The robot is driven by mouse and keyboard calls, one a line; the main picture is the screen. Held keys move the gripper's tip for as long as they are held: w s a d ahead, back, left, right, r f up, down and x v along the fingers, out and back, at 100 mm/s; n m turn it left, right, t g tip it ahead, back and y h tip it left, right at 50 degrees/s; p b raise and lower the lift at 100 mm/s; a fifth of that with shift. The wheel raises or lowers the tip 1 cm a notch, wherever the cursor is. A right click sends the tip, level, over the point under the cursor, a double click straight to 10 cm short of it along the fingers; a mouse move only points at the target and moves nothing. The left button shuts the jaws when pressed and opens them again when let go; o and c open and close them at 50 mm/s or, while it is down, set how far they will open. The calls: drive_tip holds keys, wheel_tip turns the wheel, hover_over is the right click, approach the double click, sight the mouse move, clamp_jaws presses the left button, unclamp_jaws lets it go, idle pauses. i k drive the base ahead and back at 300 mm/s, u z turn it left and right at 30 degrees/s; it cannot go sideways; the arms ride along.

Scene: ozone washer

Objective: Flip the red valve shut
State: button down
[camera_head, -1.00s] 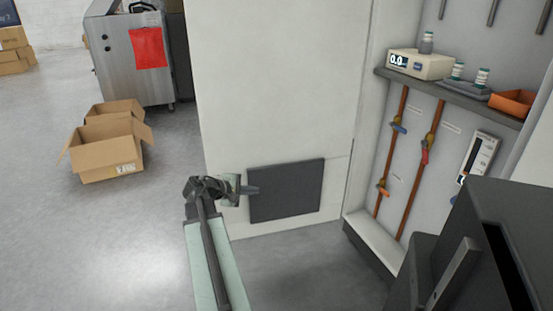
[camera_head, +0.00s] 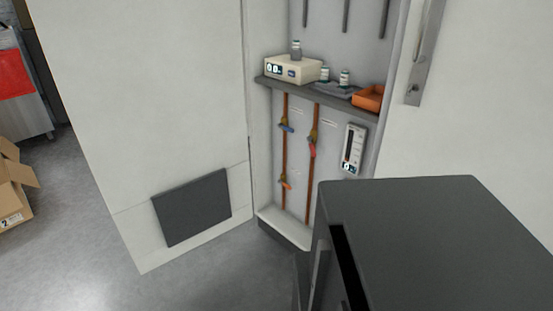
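The red valve (camera_head: 312,148) is on the right-hand copper pipe inside the open recess of the white cabinet, below the grey shelf. Its red handle is small and runs roughly along the pipe, at a slight tilt; its exact setting is hard to tell. A blue-handled valve (camera_head: 287,128) sits on the left pipe, with an orange-handled valve (camera_head: 285,182) lower on the same pipe. My gripper is not in view.
A dark grey box-shaped unit (camera_head: 430,225) fills the lower right, in front of the recess. The shelf (camera_head: 305,89) above the valves holds a display unit (camera_head: 292,69), vials and an orange tray (camera_head: 368,98). Open floor (camera_head: 90,230) lies at the left, with cardboard boxes (camera_head: 15,190).

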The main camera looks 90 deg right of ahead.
sight(309, 138)
drive_tip(key=z, duration=1.25)
drive_tip(key=k, duration=0.1)
drive_tip(key=u, duration=0.15)
